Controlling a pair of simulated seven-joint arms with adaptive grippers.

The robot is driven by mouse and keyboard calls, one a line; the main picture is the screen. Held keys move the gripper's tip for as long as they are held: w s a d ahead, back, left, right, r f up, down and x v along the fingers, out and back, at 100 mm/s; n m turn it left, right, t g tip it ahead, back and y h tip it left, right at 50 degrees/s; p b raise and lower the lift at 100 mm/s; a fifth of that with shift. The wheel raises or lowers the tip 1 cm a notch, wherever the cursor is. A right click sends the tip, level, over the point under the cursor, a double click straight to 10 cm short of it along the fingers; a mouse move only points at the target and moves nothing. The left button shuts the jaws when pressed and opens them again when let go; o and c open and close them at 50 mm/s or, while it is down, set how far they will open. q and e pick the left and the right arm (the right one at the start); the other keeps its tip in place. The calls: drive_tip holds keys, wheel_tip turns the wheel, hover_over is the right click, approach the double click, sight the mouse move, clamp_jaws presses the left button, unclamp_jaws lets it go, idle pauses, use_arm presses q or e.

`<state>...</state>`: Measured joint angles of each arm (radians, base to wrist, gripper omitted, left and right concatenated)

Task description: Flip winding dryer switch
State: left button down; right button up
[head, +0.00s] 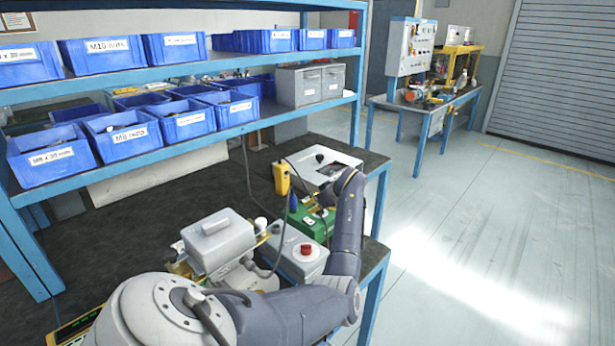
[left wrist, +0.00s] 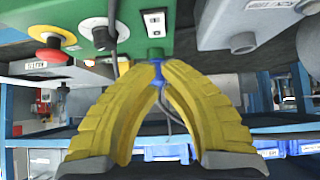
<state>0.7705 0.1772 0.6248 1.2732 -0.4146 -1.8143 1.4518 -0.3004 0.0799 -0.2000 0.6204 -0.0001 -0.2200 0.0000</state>
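The green box (head: 308,218) stands near the bench's right edge. In the left wrist view its green face (left wrist: 125,15) carries a red and yellow knob (left wrist: 48,45) and a small labelled white plate (left wrist: 154,20). I cannot tell which control is the winding dryer switch. My left gripper (head: 318,207) is beside the green box, partly hidden by my arm. Its yellow fingers converge in the left wrist view (left wrist: 157,82), with tips together by a blue fitting (left wrist: 157,68). No held object is clear. My right gripper is not in view.
A grey box with a red button (head: 306,249) and a grey-lidded unit (head: 218,236) stand close to my left arm. A yellow device (head: 281,178) and a white panel (head: 322,163) are behind. Cables run between them. Shelves of blue bins (head: 124,135) are at left.

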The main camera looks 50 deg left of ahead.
use_arm(q)
drive_tip(key=f+v, duration=0.1)
drive_tip(key=v, duration=0.7)
drive_tip(key=shift+d+r, duration=0.2)
drive_tip(key=shift+d, duration=0.35)
drive_tip(key=shift+w, duration=0.1)
